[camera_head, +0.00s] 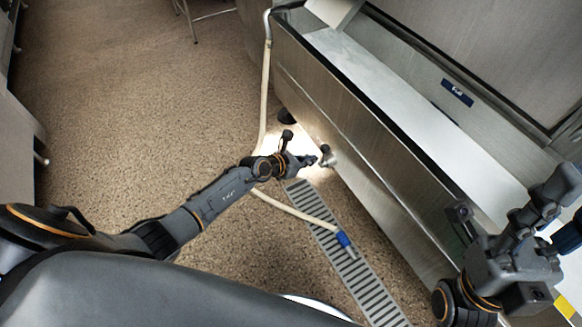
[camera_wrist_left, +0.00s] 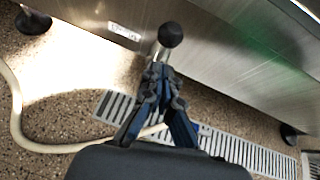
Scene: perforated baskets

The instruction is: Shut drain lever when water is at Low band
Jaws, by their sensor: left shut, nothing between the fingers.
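The drain lever (camera_head: 327,154) is a short metal stub with a black ball knob, low on the steel tank's front (camera_head: 345,125). In the left wrist view the knob (camera_wrist_left: 170,35) stands just beyond my fingertips, beside a small plate (camera_wrist_left: 125,32) whose lettering is too small to read surely. My left gripper (camera_head: 310,160) is shut and empty, pointing at the lever; its fingertips (camera_wrist_left: 162,76) appear close to the lever's stem, contact unclear. My right gripper (camera_head: 545,205) is over the tank's near end; its finger state is unclear. A blue label reading "Full" (camera_head: 457,92) is on the tank's inner wall. The water level is unclear.
A slotted floor drain (camera_head: 345,262) runs below the tank. A pale hose (camera_head: 264,95) hangs from the tank's far corner and curls over the floor to a blue-banded end (camera_head: 344,240). A yellow label (camera_head: 565,307) shows at bottom right. Speckled floor at left is open.

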